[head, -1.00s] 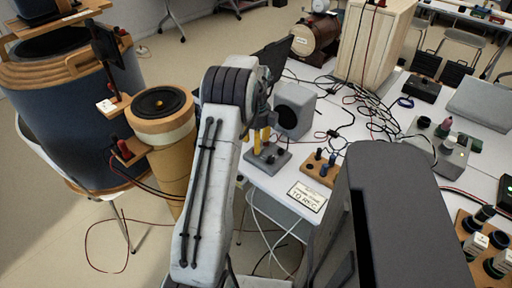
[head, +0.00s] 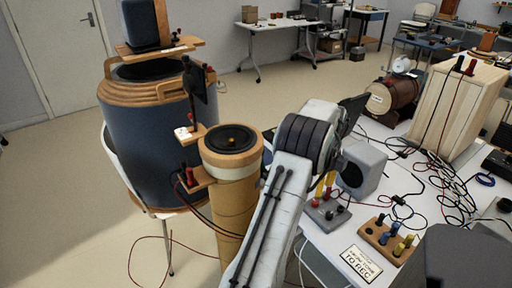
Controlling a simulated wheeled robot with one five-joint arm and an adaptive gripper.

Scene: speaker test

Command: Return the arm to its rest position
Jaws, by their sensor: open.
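My arm rises from the bottom centre of the head view, its pale upper link leading up to a dark ribbed joint. My gripper (head: 338,158) shows only in part, just beyond that joint and in front of the grey speaker box. It is open, and I see nothing held in it. The joint hides most of it, so its fingertips are not clear. A grey box with red and yellow plugs (head: 326,212) lies on the table just below it in the picture. I cannot tell whether they touch.
A cardboard-tube speaker (head: 228,190) stands close to the left of my arm, with a large blue barrel (head: 150,135) behind it. The white table (head: 325,243) on the right holds a grey speaker (head: 362,168), a wooden terminal block (head: 388,240) and cables. Open floor lies left.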

